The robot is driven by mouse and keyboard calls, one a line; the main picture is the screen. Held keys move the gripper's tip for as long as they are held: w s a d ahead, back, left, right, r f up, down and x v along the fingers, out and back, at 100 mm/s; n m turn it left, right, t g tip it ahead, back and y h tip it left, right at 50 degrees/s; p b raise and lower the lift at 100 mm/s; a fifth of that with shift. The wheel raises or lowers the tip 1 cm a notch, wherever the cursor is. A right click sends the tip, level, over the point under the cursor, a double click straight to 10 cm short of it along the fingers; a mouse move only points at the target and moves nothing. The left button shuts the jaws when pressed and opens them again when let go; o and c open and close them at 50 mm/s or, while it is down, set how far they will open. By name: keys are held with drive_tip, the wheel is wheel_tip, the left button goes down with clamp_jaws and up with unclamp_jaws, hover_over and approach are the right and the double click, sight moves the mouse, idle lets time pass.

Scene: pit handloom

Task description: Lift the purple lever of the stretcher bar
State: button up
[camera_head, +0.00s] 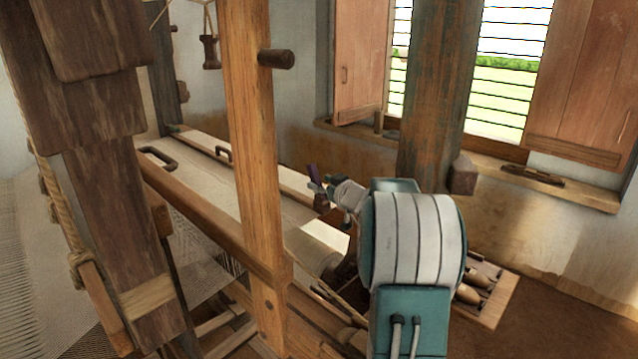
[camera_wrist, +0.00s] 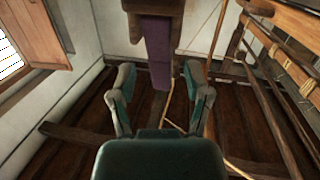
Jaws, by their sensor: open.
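The purple lever (camera_head: 313,173) stands up small in the head view, beside the cloth on the loom, with a brown wooden piece (camera_head: 321,202) just below it. In the wrist view the purple lever (camera_wrist: 159,52) hangs from a brown wooden part (camera_wrist: 153,6) at the top and reaches down between my two fingers. My gripper (camera_wrist: 160,80) is open, with a gap on both sides of the lever. In the head view my gripper (camera_head: 329,184) is right at the lever, partly hidden by my own arm. I cannot tell whether a finger touches it.
A wooden loom post (camera_head: 250,130) and a long beam (camera_head: 205,215) stand left of my arm. A thick dark post (camera_head: 434,90) rises behind my arm. The pale cloth (camera_head: 205,178) stretches across the loom. A wooden tray (camera_head: 500,300) lies at the right.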

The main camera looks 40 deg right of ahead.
drive_tip(key=s, duration=1)
drive_tip(key=shift+s+a+r, duration=0.2)
drive_tip(key=shift+s+r, duration=0.15)
drive_tip(key=shift+r, duration=0.05)
